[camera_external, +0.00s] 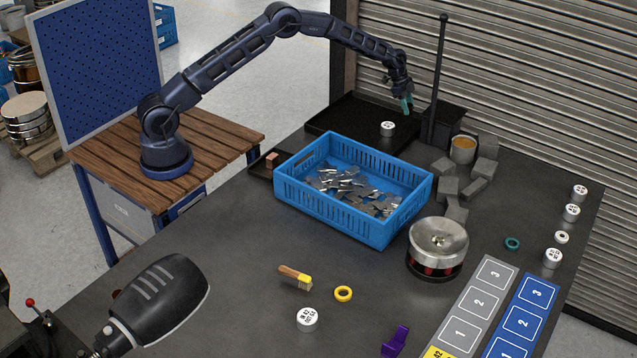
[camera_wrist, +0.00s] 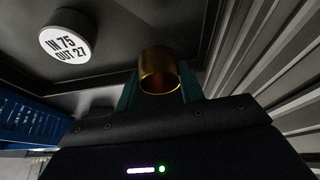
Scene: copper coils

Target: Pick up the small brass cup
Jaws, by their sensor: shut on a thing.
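The small brass cup (camera_wrist: 159,72) is a short, shiny gold cylinder with its round mouth toward the wrist camera. My gripper (camera_wrist: 161,88) is shut on it, with one green finger on each side. In the external view my gripper (camera_external: 406,104) hangs at the end of the outstretched arm, over the right part of the black tray (camera_external: 338,118). I cannot make out the cup in that view. Its height above the tray is hard to judge.
A white-topped round piece (camera_external: 388,128), marked IN 75 OUT 27 in the wrist view (camera_wrist: 68,37), stands near the gripper. A black post (camera_external: 438,80) and grey blocks (camera_external: 448,187) are to the right. A blue crate (camera_external: 335,213) of metal pieces is in front.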

